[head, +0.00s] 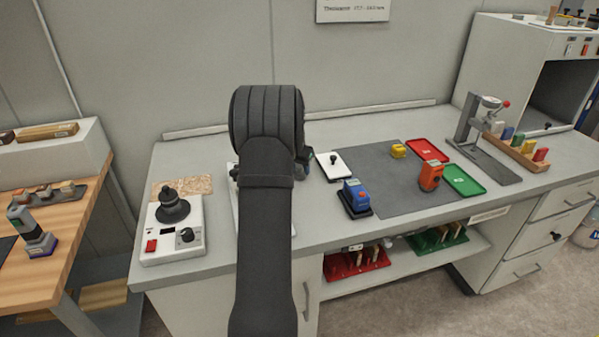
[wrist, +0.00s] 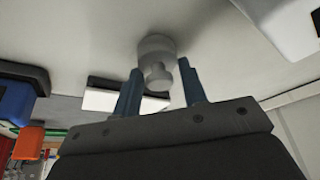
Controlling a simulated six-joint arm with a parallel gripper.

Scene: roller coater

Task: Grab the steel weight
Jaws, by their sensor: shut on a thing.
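The steel weight (wrist: 156,48) is a pale grey cylinder with a narrower neck and knob, seen in the wrist view. My gripper (wrist: 160,72) has its two blue fingers on either side of the weight's knob end and is shut on it. Whether the weight rests on the pale surface behind it or is held clear of it, I cannot tell. In the head view my own arm hides the weight and most of the gripper.
On the bench (head: 400,125), a white device with a black knob (head: 173,207) stands left of my arm. To the right are a white pad (head: 333,166), a blue device (head: 354,197), an orange device (head: 430,176), a red tray (head: 427,149) and a green tray (head: 464,181). The grey mat between them has bare room.

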